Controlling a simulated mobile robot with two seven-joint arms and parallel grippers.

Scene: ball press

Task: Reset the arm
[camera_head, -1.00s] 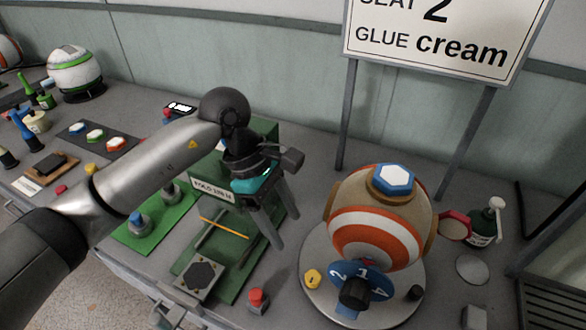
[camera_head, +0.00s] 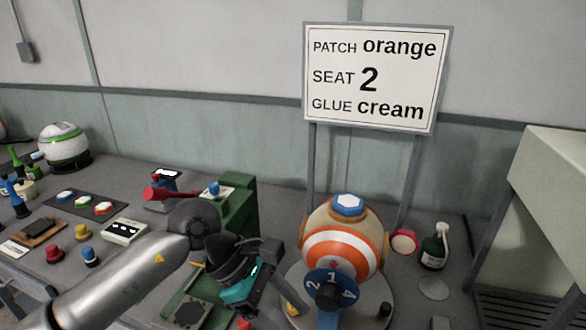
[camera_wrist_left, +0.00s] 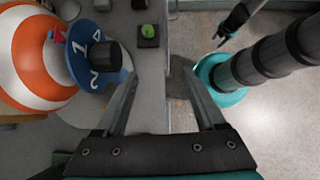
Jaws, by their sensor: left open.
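My left arm comes in from the lower left of the head view. Its gripper (camera_head: 268,308) points down at the bottom, in front of the green press (camera_head: 240,208) and left of the striped ball; its fingers are partly cut off there. In the left wrist view the left gripper (camera_wrist_left: 165,78) has its fingers spread with nothing between them, over the bench edge and floor. The orange-and-white ball (camera_head: 338,253) sits on a round plate, with a blue numbered dial (camera_head: 331,288) in front. A dark jointed arm, seemingly mine, shows at right in the wrist view; its small gripper (camera_wrist_left: 232,20) is unclear.
A sign (camera_head: 375,80) reads patch orange, seat 2, glue cream. A red lever (camera_head: 170,194) sticks out left of the press. Several buttons and small parts lie at left. Open floor (camera_wrist_left: 275,130) lies beyond the bench edge.

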